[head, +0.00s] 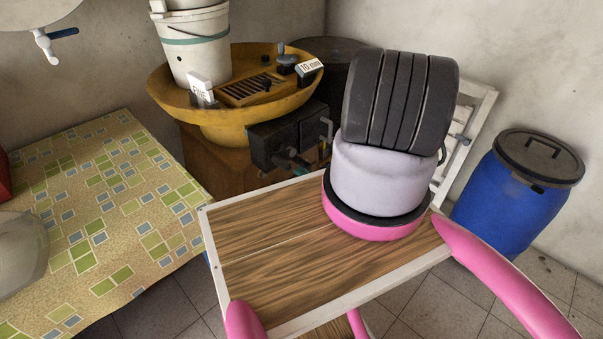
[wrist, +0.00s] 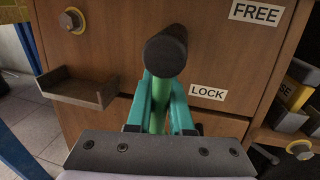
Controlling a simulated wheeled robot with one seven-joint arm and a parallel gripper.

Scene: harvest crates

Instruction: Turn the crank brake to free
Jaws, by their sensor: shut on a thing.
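In the wrist view the crank brake's handle has a black round end (wrist: 166,50) and a green shaft (wrist: 158,118), in front of a brown wooden cabinet front. My gripper (wrist: 161,90) has teal fingers on either side of the green shaft, shut on it just below the black end. A white LOCK label (wrist: 208,93) is right of the handle, close to it. A white FREE label (wrist: 257,12) is higher at the upper right, further from it. In the head view my arm hides much of the middle, and the handle cannot be made out clearly.
A small grey tray (wrist: 78,88) juts from the cabinet at left. An open shelf with blocks (wrist: 296,92) is at right. In the head view, a yellow basin (head: 170,88) carries a white bucket (head: 195,45). A patterned table (head: 100,200) is left; a blue barrel (head: 515,200) is right.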

